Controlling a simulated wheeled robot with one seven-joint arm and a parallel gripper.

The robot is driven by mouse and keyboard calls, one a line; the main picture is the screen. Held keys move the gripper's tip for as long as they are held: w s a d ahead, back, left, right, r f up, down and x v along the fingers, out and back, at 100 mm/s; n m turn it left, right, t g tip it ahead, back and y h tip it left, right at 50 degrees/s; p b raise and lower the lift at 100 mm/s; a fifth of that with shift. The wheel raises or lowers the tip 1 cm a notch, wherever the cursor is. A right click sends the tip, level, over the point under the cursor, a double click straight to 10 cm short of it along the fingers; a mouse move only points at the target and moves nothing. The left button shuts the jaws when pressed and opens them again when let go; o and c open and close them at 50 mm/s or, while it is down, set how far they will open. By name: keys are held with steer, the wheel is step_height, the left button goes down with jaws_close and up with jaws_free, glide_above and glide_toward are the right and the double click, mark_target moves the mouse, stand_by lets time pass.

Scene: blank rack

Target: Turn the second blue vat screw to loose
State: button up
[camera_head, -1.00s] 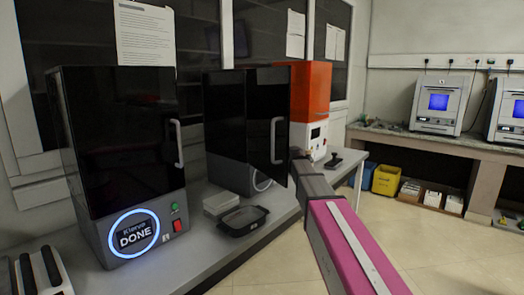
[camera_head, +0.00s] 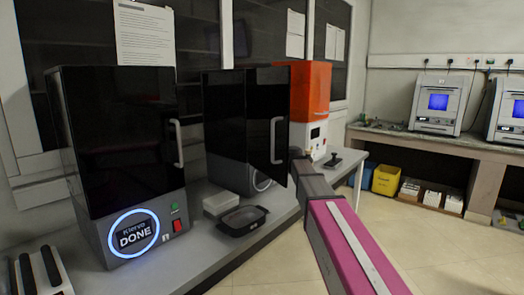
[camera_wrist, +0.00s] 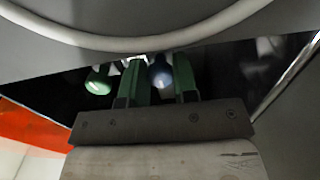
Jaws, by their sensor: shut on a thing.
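A blue vat screw (camera_wrist: 160,74) with a rounded head shows in the wrist view. My gripper (camera_wrist: 159,66) has its two green fingers on either side of it and is shut on it. A green rounded knob (camera_wrist: 98,81) sits just left of the fingers, outside them. In the head view, my arm reaches behind the open dark door of the middle printer (camera_head: 228,130). That door hides my gripper and the screws there. The screw's turn angle cannot be told.
A closed printer (camera_head: 120,150) with a lit DONE ring stands at left. An orange printer (camera_head: 312,90) stands behind my arm. A black tray (camera_head: 243,221) and a pale box (camera_head: 221,203) lie on the bench. A grey curved rim (camera_wrist: 150,42) passes close above the fingers.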

steer(key=shift+s+f, duration=0.1)
steer(key=o, duration=0.9)
steer(key=v, duration=1)
steer(key=shift+s+d, duration=0.25)
steer(key=shift+d, duration=0.1)
